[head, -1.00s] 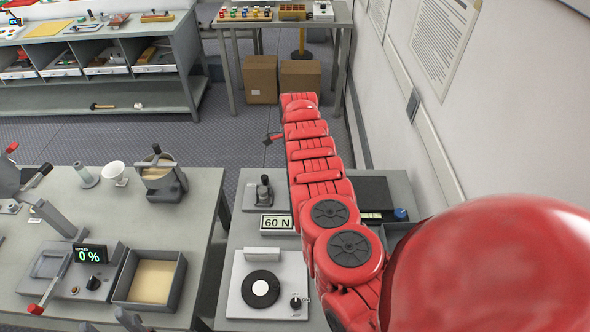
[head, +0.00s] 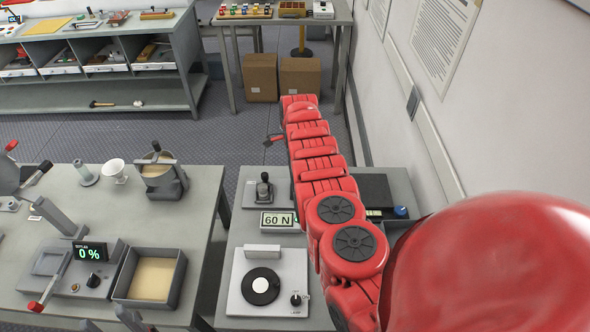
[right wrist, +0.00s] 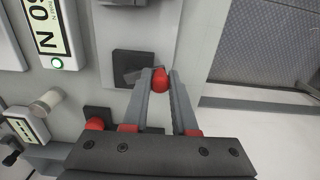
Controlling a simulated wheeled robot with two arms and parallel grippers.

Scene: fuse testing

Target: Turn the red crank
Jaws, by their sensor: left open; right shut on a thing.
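In the right wrist view the red crank's rounded red knob (right wrist: 160,79) sits between the tips of my right gripper (right wrist: 160,90). The gripper's grey fingers are closed on the knob. A dark square mount (right wrist: 132,66) is just left of the knob. In the head view my right red arm reaches over the right bench, and the crank and right gripper cannot be made out there. My left gripper (head: 108,320) shows only as grey fingertips at the bottom edge of the head view, apart and empty.
The "60 N" display (head: 277,221) stands beside my right arm, with a black-handled lever (head: 264,188) behind it. A grey device with a black disc (head: 262,285) is nearer. A tray (head: 152,278) and a "0 %" device (head: 90,252) occupy the left bench. A wall borders the right.

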